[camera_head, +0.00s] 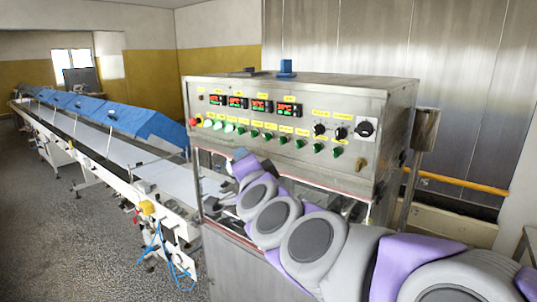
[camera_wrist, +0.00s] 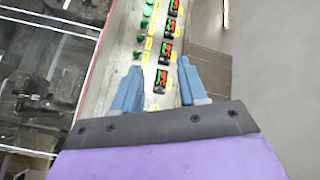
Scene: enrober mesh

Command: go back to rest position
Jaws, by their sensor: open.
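My gripper (camera_wrist: 158,82) shows in the wrist view with two blue fingers spread apart and nothing between them. In that view it lies over the control panel (camera_wrist: 150,45) of the steel machine, which runs from the top down past the fingers. In the head view my grey and purple arm reaches from the bottom right toward the machine's open front, below the control panel (camera_head: 280,120). The fingers are hard to make out there. I cannot tell from these frames whether the gripper touches the machine.
The steel machine (camera_head: 345,88) has lit red displays, green buttons and black knobs. A long conveyor (camera_head: 120,150) with blue covers (camera_head: 145,122) runs to the back left. A yellow rail (camera_head: 460,182) lies at the right. The speckled floor (camera_head: 60,240) at left is open.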

